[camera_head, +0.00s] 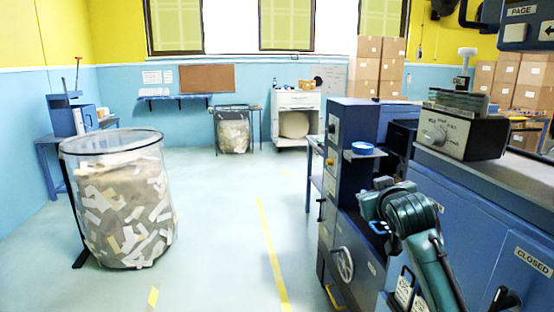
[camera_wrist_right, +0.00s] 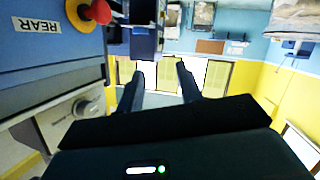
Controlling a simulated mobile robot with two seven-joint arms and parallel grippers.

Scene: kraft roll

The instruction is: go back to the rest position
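My right gripper (camera_wrist_right: 160,72) shows in the right wrist view with its two dark fingers apart and nothing between them. That view is upside down, with the room's windows beyond the fingers. In the head view my teal right arm (camera_head: 412,212) comes up from the lower right, in front of the blue machine (camera_head: 345,195); its fingers cannot be made out there. I cannot tell whether the arm touches the machine. My left gripper is in neither view.
A control box with a dial (camera_head: 440,135) sits on the machine. A red knob (camera_wrist_right: 100,11) is close to the gripper in the wrist view. A clear bin of paper scraps (camera_head: 125,210) stands at left. The floor between is clear, with yellow lines (camera_head: 268,245).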

